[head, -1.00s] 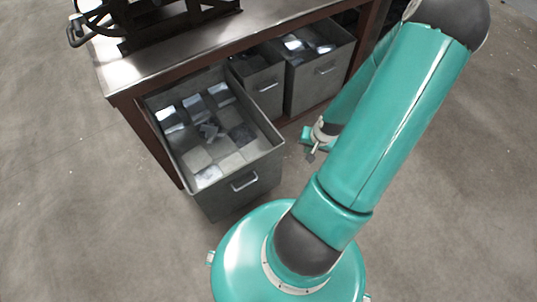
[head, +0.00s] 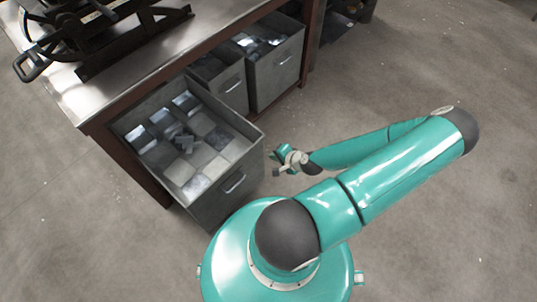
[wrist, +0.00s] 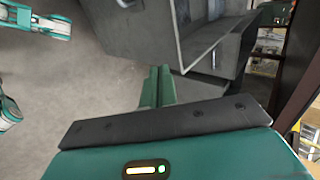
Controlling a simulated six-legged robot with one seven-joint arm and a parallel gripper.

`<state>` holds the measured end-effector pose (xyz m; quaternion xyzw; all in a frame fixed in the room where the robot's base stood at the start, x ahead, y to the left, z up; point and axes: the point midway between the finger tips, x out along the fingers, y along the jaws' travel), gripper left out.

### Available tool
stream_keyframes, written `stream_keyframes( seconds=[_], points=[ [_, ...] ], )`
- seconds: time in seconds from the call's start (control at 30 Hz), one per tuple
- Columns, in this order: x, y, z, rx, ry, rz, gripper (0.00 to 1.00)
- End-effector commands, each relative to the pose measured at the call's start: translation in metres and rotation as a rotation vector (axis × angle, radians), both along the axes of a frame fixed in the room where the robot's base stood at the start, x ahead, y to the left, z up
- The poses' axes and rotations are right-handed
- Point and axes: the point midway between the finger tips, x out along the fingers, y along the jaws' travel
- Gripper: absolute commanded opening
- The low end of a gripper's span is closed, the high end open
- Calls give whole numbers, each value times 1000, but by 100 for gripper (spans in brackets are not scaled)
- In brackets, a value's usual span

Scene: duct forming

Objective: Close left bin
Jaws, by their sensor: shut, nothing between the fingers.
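The left bin (head: 218,207) is a grey metal drawer, pulled far out from under the workbench in the head view. Its front with a bar handle (head: 234,183) faces my base. Flat metal pieces lie inside it. My gripper (head: 279,171) is just right of the bin's front right corner, apart from it in the picture. In the wrist view my green fingers (wrist: 157,88) are together and empty. A grey bin wall (wrist: 210,30) is just beyond them; whether they touch it I cannot tell.
The workbench (head: 145,75) has a metal top carrying a dark machine (head: 95,35). Two more grey bins, a middle one (head: 228,90) and a right one (head: 277,75), sit under it. The concrete floor at right is clear.

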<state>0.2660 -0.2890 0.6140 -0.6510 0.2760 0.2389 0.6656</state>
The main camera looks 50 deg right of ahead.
Motion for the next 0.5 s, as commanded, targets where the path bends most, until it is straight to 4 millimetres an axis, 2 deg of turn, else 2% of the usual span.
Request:
stream_keyframes(
  seconds=[0.43, 0.5],
  points=[
    [64, -3, -60, 1, 2, 3, 0],
    [77, -4, -57, -2, 1, 3, 0]
  ],
)
